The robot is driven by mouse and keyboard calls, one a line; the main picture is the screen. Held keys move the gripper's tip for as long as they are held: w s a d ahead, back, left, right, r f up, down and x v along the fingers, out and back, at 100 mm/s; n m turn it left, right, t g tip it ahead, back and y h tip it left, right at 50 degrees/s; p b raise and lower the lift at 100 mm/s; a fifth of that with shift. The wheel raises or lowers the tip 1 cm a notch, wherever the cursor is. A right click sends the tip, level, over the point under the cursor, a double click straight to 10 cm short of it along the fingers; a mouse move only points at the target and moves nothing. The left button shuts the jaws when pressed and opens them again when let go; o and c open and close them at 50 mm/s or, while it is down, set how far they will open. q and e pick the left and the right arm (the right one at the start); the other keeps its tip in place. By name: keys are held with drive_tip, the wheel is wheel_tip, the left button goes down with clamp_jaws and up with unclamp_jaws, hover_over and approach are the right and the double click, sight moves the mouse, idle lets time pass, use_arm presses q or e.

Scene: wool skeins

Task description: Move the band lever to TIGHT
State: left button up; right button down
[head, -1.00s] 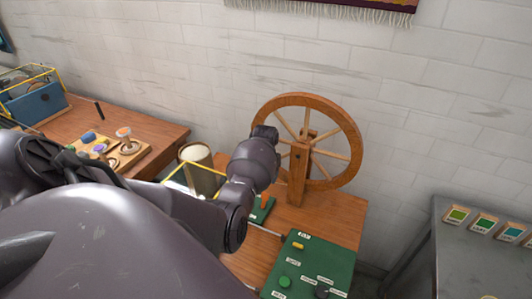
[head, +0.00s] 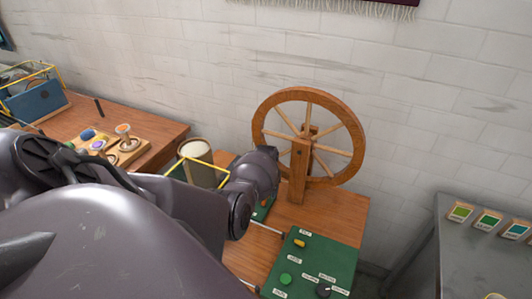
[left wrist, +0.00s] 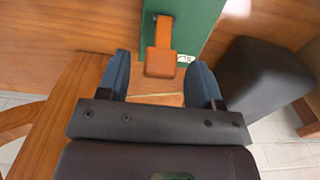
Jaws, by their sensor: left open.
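The band lever (left wrist: 161,50) is an orange bar with a square end on a green base (left wrist: 205,22). It shows at the top middle of the left wrist view. My right gripper is not in view.
The wooden spinning wheel (head: 307,137) stands right behind my left wrist. A green control panel (head: 325,262) with a yellow switch and a green button lies in front. A pale cylinder (head: 195,150) and yellow frame (head: 205,162) are to the left. A grey table (head: 470,245) stands right.

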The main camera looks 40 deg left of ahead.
use_arm(q)
drive_tip(key=c, duration=0.9)
drive_tip(key=shift+c, duration=0.2)
